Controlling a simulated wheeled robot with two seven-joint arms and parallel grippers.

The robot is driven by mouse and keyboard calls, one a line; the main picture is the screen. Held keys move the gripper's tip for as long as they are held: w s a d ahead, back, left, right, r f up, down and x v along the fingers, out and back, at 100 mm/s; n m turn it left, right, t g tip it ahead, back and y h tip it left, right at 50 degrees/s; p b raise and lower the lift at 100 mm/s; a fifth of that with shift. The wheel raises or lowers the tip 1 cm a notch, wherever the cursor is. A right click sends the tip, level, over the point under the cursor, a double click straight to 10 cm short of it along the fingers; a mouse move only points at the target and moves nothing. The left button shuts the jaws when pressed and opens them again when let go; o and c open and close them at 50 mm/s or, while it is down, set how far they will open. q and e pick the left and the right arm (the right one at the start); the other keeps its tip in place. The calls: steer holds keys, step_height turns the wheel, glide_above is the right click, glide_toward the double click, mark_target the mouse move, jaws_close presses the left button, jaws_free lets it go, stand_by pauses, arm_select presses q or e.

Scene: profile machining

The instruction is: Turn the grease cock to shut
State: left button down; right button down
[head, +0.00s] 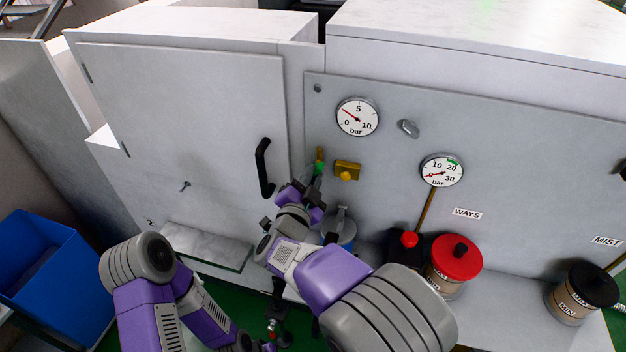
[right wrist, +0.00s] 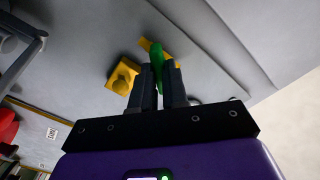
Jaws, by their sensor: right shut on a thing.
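The grease cock has a green lever (head: 318,169) on a brass fitting (head: 320,154) at the left part of the grey panel, right of the black door handle. My right gripper (head: 312,182) is at this lever. In the right wrist view, its two dark fingers (right wrist: 160,75) are shut on the green lever (right wrist: 156,58), one on each side. A yellow brass block (head: 347,171) with a round knob is just right of the cock. It also shows in the right wrist view (right wrist: 122,76). My left arm hangs low; its gripper is unclear at the bottom edge.
A black door handle (head: 263,168) is close left of my right gripper. Two gauges (head: 357,117) (head: 442,170) are on the panel. A red-lidded pot (head: 455,258) and a black-lidded pot (head: 582,288) stand on the ledge. A blue bin (head: 45,262) is at the left.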

steer(key=shift+f+m+b, duration=0.1)
steer(key=shift+m+b, duration=0.35)
steer(key=shift+m, duration=0.05)
steer(key=m+b, duration=0.4)
steer(key=b, duration=0.2)
steer(key=shift+m, duration=0.3)
stand_by(0.4)
